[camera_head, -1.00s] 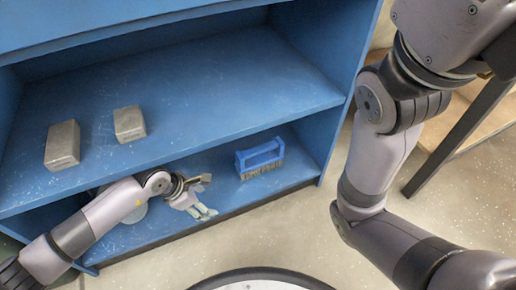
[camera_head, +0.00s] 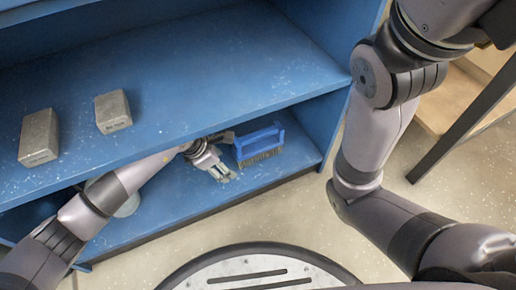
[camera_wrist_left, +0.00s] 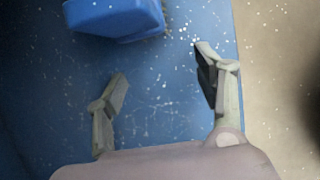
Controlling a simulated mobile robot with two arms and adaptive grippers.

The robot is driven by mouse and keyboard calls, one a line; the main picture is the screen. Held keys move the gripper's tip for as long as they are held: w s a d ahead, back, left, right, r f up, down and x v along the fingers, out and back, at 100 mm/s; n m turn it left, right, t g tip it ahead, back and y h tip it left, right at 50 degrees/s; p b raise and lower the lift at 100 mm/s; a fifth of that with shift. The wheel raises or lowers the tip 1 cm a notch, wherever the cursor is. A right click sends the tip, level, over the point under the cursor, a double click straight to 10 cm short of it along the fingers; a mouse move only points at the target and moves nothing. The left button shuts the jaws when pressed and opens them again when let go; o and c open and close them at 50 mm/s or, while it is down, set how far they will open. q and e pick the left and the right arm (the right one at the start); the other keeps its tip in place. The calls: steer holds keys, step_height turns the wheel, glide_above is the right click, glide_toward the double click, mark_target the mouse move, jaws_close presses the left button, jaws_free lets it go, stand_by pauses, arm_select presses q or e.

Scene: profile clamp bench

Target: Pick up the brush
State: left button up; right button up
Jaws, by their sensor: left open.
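The brush (camera_head: 261,139) has a blue handle-shaped body and brown bristles pointing down. It stands on the lower shelf of the blue cabinet, near the right side wall. My left gripper (camera_head: 226,174) reaches into the lower compartment, just left of the brush and apart from it. In the left wrist view the open, empty fingers of the left gripper (camera_wrist_left: 162,66) have bare blue shelf between them. The blue body of the brush (camera_wrist_left: 115,18) shows ahead of them, cut off by the top edge. My right arm crosses the right side, with its gripper out of view.
The blue upper shelf (camera_head: 200,75) carries two grey blocks (camera_head: 39,137) (camera_head: 113,111) and overhangs the lower shelf (camera_head: 180,205). A pale round object (camera_head: 128,206) is partly hidden behind my left arm. The cabinet's right side wall (camera_head: 320,125) stands close to the brush.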

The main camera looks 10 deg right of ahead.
mark_target(234, 155)
arm_select(q)
steer(key=d, duration=0.1)
steer(key=w+d+b, duration=0.2)
steer(key=d, duration=0.1)
steer(key=shift+w+d+f, duration=0.1)
steer(key=shift+f, duration=0.1)
steer(key=shift+f+b, duration=0.4)
steer(key=shift+b, duration=0.2)
steer(key=shift+c, duration=0.5)
steer(key=c, duration=1.4)
